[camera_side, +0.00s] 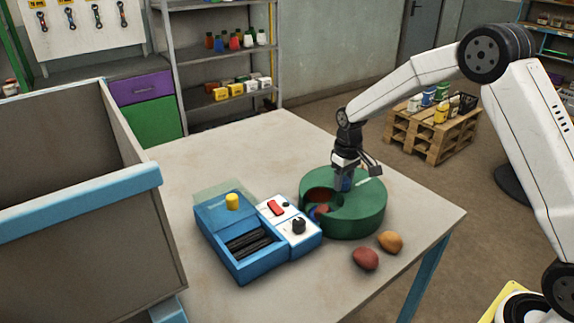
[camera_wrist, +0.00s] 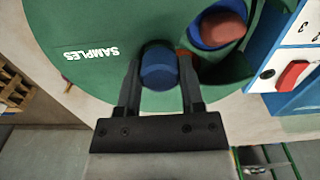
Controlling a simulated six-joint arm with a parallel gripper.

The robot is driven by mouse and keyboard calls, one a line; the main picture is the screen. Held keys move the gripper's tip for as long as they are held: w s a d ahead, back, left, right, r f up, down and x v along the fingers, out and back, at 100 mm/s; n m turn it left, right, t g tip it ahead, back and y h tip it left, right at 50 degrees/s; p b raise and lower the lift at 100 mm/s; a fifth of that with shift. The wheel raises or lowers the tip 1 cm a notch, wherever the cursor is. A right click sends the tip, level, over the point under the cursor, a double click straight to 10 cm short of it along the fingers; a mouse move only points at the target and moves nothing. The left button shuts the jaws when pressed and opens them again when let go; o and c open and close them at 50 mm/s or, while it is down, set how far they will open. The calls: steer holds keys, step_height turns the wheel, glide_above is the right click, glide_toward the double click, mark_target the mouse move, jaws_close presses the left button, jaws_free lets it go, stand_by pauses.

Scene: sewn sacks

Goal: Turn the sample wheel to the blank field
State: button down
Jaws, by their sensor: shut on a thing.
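The sample wheel is a round green drum (camera_side: 362,214) on the table, also in the wrist view (camera_wrist: 100,25), with the white word "SAMPLES" on its top. A cut-out window in its top shows a blue-lined field with a reddish-brown lump (camera_wrist: 223,30) in it; the window also shows in the side view (camera_side: 319,207). A blue round knob (camera_wrist: 159,68) stands on the drum's top beside the window. My gripper (camera_side: 345,183) points down over the drum and is shut on this knob, one finger on each side. The drum's other fields are hidden under the green top.
A blue device (camera_side: 238,238) with a yellow knob, a red switch (camera_side: 276,208) and a black dial stands close left of the drum. A red-brown lump (camera_side: 365,258) and an orange-brown lump (camera_side: 390,242) lie in front. A large blue-rimmed box (camera_side: 80,205) fills the left. The table's back is clear.

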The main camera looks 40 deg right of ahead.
steer(key=shift+n, duration=14.4)
steer(key=shift+c, duration=1.1)
jaws_free()
